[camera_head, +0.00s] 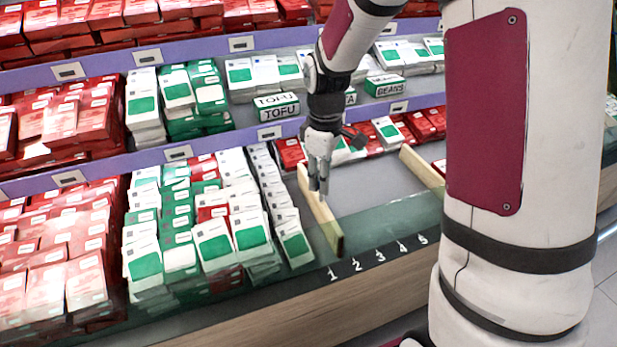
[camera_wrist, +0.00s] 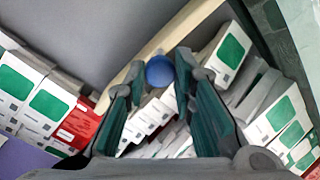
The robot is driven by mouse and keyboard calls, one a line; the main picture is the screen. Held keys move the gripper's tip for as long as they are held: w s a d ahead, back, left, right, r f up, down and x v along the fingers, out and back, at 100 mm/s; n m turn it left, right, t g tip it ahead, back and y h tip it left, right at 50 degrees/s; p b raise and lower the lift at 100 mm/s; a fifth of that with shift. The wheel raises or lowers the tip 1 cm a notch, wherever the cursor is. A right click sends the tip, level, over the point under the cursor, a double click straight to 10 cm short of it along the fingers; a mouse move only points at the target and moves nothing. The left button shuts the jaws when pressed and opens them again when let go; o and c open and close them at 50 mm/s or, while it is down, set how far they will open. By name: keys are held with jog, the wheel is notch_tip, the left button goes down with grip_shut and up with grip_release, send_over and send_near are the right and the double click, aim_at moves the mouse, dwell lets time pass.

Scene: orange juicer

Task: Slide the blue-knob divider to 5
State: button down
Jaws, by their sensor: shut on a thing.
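The pale wooden divider (camera_head: 329,228) stands on the lower shelf, its front end by the mark 1 (camera_head: 333,274). The mark 5 (camera_head: 423,238) is further right along the front edge. In the wrist view the divider (camera_wrist: 131,71) runs diagonally, and its blue knob (camera_wrist: 160,71) sits between my fingertips. My gripper (camera_head: 318,187) reaches down to the divider from above and is shut on the blue knob; its fingers (camera_wrist: 164,80) lie on both sides of it. The knob is hidden in the head view.
White-and-green boxes (camera_head: 293,243) are packed close left of the divider. Bare grey shelf (camera_head: 375,195) lies to its right, up to a second wooden divider (camera_head: 422,168). The shelf above, with a purple edge (camera_head: 230,144), holds boxes behind my gripper.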

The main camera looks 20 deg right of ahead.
jog(key=d+p, duration=0.4)
jog(key=d, duration=1.6)
jog(key=shift+d+p, duration=0.3)
jog(key=shift+p, duration=0.1)
jog(key=c, duration=1.3)
grip_release()
jog(key=shift+d, duration=0.15)
jog(key=shift+c, duration=0.2)
notch_tip(320, 180, up, 12)
